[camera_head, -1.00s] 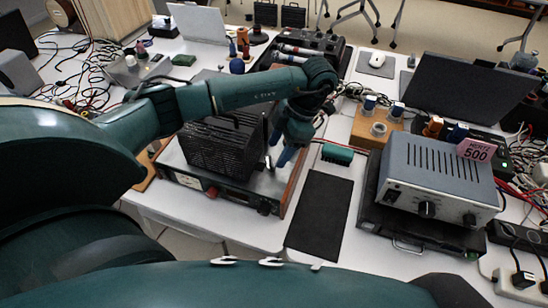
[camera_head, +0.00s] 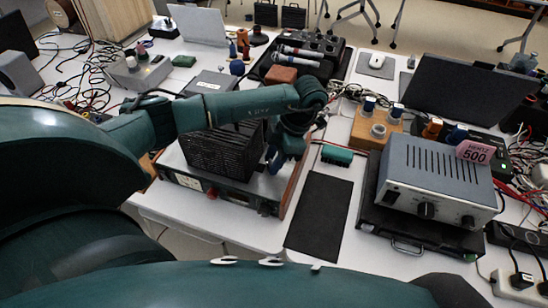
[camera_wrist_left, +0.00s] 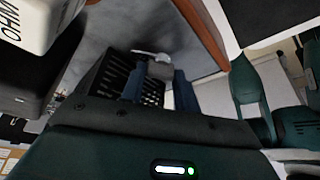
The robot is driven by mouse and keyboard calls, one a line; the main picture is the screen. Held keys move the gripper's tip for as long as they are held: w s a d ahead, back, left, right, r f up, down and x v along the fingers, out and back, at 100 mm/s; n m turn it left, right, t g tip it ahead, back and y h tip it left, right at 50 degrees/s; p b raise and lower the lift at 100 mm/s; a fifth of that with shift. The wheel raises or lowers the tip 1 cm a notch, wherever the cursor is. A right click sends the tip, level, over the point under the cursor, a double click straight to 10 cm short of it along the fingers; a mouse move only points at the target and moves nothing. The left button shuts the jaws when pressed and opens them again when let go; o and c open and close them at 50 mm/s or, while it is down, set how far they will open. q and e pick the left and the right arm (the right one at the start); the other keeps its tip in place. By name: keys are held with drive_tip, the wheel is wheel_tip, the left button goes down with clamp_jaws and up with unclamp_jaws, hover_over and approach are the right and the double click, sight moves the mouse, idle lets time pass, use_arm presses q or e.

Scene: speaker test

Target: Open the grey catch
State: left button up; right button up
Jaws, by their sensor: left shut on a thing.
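A black slotted box (camera_head: 222,150) sits on a flat bench device (camera_head: 215,190) with a pale front panel. My left gripper (camera_head: 273,160) is at the right side of this box, pointing down. In the left wrist view the black slotted box (camera_wrist_left: 108,75) lies just beyond the fingers. There my left gripper (camera_wrist_left: 159,78) has its two blue fingers shut on the grey catch (camera_wrist_left: 160,70). A pale lever-like part (camera_wrist_left: 145,54) shows just above the fingertips. In the head view the gripper hides the catch. My right gripper is not in view.
A grey instrument (camera_head: 437,178) with a pink label stands at the right on a black case. A black mat (camera_head: 320,215) lies bare between the two devices. A small green block (camera_head: 337,155) is right of the gripper. Cables crowd the table's left and right sides.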

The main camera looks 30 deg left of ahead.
use_arm(q)
drive_tip(key=shift+c, duration=1.4)
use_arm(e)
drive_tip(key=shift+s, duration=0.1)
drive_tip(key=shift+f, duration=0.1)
use_arm(q)
drive_tip(key=m+t+y+b, duration=0.1)
drive_tip(key=m+b, duration=0.1)
drive_tip(key=m, duration=0.1)
drive_tip(key=shift+f, duration=0.1)
drive_tip(key=shift+s+d+m+t+b, duration=0.1)
drive_tip(key=shift+m+t+b, duration=0.55)
drive_tip(key=shift+m, duration=0.75)
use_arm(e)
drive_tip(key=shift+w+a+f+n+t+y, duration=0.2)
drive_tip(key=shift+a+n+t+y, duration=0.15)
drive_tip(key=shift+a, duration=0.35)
use_arm(q)
drive_tip(key=shift+m, duration=0.3)
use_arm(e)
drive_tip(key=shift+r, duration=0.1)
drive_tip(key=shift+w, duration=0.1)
use_arm(q)
drive_tip(key=o, duration=1)
drive_tip(key=shift+c, duration=0.2)
